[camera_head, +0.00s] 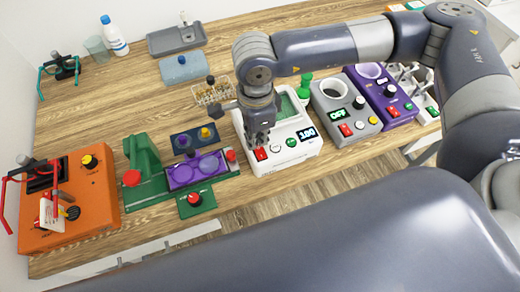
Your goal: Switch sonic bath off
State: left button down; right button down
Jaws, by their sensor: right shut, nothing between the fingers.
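A white device (283,163) stands at the front middle of the bench and looks like the sonic bath, though no label is readable. It has a greenish rectangular top, partly hidden by my arm, and a lit number display (307,134). A red rocker switch (261,154) sits at its front left, with small red and green buttons (291,142) to its right. My right gripper (262,143) is shut and empty, pointing down just above the red switch. I cannot tell whether it touches the switch. My left gripper is not in view.
A grey device (345,105) showing "OFF" and a purple device (388,95) stand close on the right. Green and purple stands (150,165) and an orange device (85,195) are left. A grey tray (176,40) and bottle (115,36) are behind. The back-left wooden top is mostly clear.

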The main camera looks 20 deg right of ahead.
jog(key=shift+f, duration=0.15)
notch_tip(320, 180, up, 7)
jog(key=p, duration=0.2)
dwell(0.7)
dwell(0.5)
